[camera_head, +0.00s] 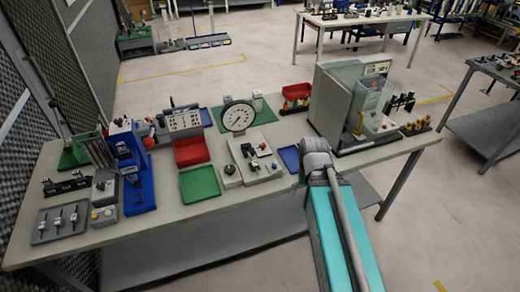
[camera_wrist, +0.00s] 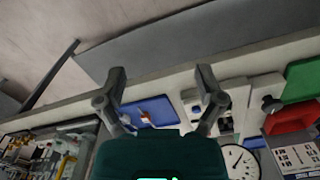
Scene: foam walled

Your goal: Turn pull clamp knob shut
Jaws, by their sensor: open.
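I cannot tell for sure which part is the pull clamp knob. A light grey fixture (camera_head: 255,160) with small black and red knobs stands mid-table in the head view, in front of the dial gauge (camera_head: 238,117). Part of this fixture shows in the wrist view (camera_wrist: 237,95), right of my fingers, partly hidden by the right finger. My gripper (camera_wrist: 160,85) is open and empty, its two fingers spread over the table's front edge near a blue tray (camera_wrist: 148,111). In the head view my arm covers the table edge right of the fixture, and the fingers cannot be made out there.
A tall grey machine (camera_head: 340,100) stands on the right of the table. A blue press (camera_head: 135,170) and a tray of small clamps (camera_head: 60,222) are on the left. Red (camera_head: 191,151) and green trays (camera_head: 199,183) lie between. The front edge of the table is mostly bare.

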